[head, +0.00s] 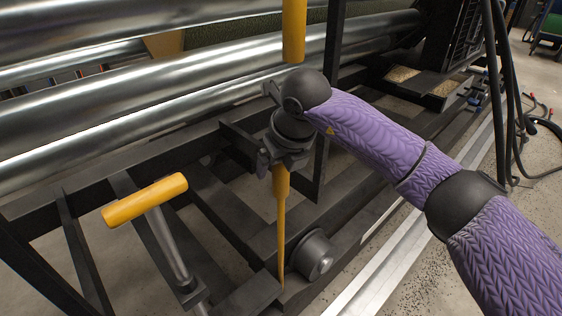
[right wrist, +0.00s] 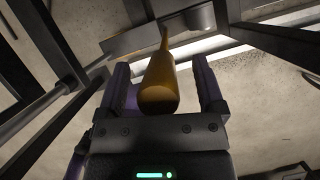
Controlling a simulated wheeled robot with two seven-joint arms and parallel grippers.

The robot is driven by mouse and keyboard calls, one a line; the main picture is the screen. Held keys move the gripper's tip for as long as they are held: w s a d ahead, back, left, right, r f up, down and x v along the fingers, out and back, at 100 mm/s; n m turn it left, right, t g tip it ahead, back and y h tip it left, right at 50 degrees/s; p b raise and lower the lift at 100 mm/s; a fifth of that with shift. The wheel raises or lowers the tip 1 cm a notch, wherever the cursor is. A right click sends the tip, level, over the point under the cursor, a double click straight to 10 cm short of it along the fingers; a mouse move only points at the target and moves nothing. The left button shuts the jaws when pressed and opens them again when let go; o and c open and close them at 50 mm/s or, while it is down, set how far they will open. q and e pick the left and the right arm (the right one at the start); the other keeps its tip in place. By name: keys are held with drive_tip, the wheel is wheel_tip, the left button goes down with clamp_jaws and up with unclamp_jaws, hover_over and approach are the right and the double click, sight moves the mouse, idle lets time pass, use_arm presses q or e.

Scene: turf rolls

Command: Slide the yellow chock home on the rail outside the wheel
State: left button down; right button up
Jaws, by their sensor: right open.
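A long yellow piece (head: 281,205), which I take for the yellow chock, stands upright. It has a thick round top and tapers down to the dark frame rail (head: 255,296). Beside its lower end is a dark round wheel (head: 314,254). My right gripper (head: 281,168) points down over the chock's top, which its jaws partly hide. In the right wrist view the chock (right wrist: 158,85) lies between the two open fingers (right wrist: 160,72), with a gap visible on each side. My left gripper is not in view.
A yellow T-handle (head: 145,200) on a metal rod stands to the left. A yellow post (head: 294,30) hangs above my right gripper. Large shiny rollers (head: 130,110) and dark frame bars fill the left and back. Concrete floor (head: 440,265) is open at the right, with hoses further back.

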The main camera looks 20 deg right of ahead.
drive_tip(key=shift+p+v, duration=0.95)
drive_tip(key=shift+p, duration=0.1)
use_arm(q)
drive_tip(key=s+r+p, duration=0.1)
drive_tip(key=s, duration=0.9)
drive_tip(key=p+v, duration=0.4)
drive_tip(key=p, duration=0.1)
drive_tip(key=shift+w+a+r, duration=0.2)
use_arm(e)
drive_tip(key=s+d, duration=0.2)
drive_tip(key=s, duration=0.9)
drive_tip(key=shift+s+f, duration=0.25)
drive_tip(key=shift+s, duration=0.05)
